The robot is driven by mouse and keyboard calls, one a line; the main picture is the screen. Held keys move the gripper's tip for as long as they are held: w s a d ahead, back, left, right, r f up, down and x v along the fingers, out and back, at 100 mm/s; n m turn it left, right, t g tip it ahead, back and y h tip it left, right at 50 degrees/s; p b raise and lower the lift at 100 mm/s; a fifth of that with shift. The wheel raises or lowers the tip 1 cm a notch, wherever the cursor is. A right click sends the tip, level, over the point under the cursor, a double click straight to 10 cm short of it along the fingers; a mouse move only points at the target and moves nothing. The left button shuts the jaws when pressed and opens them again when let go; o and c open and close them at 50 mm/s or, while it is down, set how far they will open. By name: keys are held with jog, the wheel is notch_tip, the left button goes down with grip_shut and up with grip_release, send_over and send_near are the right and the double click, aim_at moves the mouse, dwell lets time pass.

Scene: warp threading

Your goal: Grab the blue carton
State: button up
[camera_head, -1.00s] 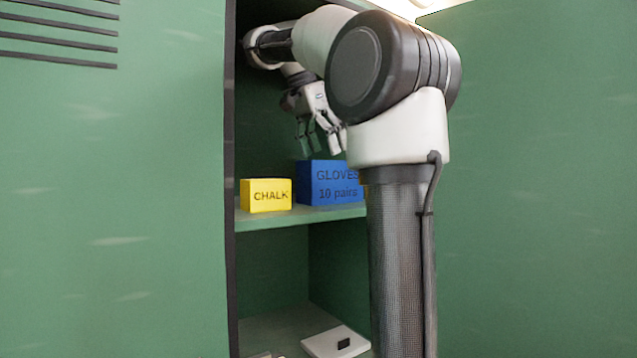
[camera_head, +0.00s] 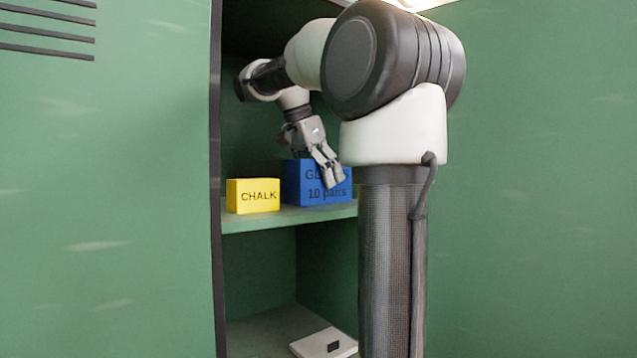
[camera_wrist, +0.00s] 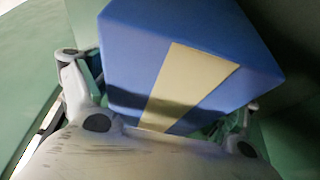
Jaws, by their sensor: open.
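The blue carton (camera_head: 296,185), lettered as gloves, 10 pairs, stands on the upper shelf of a green locker. My gripper (camera_head: 332,178) is open and points down at it, covering part of its front lettering in the head view. In the wrist view the carton (camera_wrist: 160,50) fills the upper middle, with a pale tape strip across it. The fingers of my gripper (camera_wrist: 160,95) show on the carton's left and right sides in that view. Whether they touch it cannot be told.
A yellow chalk box (camera_head: 253,196) stands just left of the carton on the shelf (camera_head: 270,220). A white item with a dark patch (camera_head: 323,345) lies in the lower compartment. The locker's dark left edge (camera_head: 216,180) and green panels stand close on both sides.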

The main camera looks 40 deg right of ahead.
jog(key=c, duration=1.1)
jog(key=shift+r, duration=0.15)
